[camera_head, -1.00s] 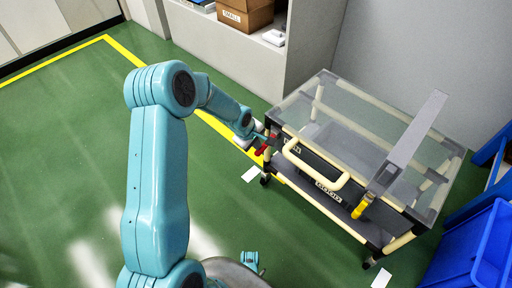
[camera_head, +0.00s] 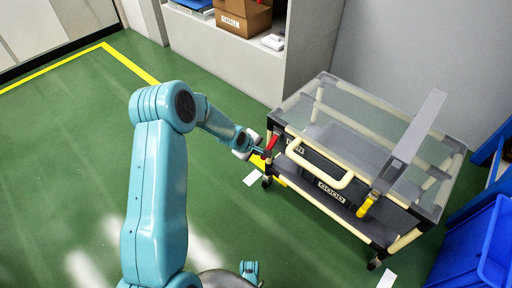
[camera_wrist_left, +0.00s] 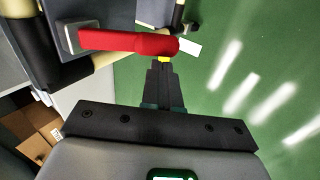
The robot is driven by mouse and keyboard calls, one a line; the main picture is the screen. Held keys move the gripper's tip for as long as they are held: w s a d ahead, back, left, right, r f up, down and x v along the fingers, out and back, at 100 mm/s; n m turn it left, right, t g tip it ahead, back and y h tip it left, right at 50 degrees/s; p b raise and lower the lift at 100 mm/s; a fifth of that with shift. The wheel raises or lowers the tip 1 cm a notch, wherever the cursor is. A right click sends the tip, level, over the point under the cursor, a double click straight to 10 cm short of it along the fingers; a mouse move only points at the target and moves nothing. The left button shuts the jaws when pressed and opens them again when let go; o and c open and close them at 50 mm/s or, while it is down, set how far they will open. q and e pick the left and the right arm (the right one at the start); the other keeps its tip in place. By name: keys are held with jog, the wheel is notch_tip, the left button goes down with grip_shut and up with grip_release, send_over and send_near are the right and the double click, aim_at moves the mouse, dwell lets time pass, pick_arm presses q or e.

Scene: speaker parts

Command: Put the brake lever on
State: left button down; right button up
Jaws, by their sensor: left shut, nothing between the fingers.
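The red brake lever (camera_head: 272,142) is on the near left corner of the cart (camera_head: 334,182). In the head view it slants up to the right. In the left wrist view the red lever (camera_wrist_left: 125,42) lies across the picture, its left end on a grey mount by a black joint. My left gripper (camera_head: 262,152) is beside the lever at this corner. In the left wrist view its fingers (camera_wrist_left: 162,68) are together and empty, with the tips close to the lever's free end; I cannot tell whether they touch it. My right gripper is not in view.
The cart has cream rails, a clear top and a grey upright bar (camera_head: 412,135) above a yellow lever (camera_head: 366,207). Blue bins (camera_head: 480,250) stand at the right. A shelf with cardboard boxes (camera_head: 243,18) is behind. Green floor is free at the left.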

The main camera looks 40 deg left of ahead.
pick_arm(q)
jog(key=shift+w+d+f+t+h+b, duration=0.2)
jog(key=shift+w+f+t+b, duration=0.25)
jog(key=shift+f+t+b, duration=0.3)
jog(key=shift+w+d+f+t+h+b, duration=0.15)
jog(key=shift+w+f+t+b, duration=0.35)
jog(key=shift+f+t+b, duration=0.3)
jog(key=shift+w+d+f+t+h+b, duration=0.1)
jog(key=shift+w+d+f+t+b, duration=0.1)
jog(key=shift+w+f+t+b, duration=0.5)
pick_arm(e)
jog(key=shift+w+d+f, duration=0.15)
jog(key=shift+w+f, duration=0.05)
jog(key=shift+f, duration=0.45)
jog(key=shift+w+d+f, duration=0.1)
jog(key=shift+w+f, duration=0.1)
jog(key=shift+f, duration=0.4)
pick_arm(q)
jog(key=shift+s+f, duration=0.1)
jog(key=shift+f, duration=0.15)
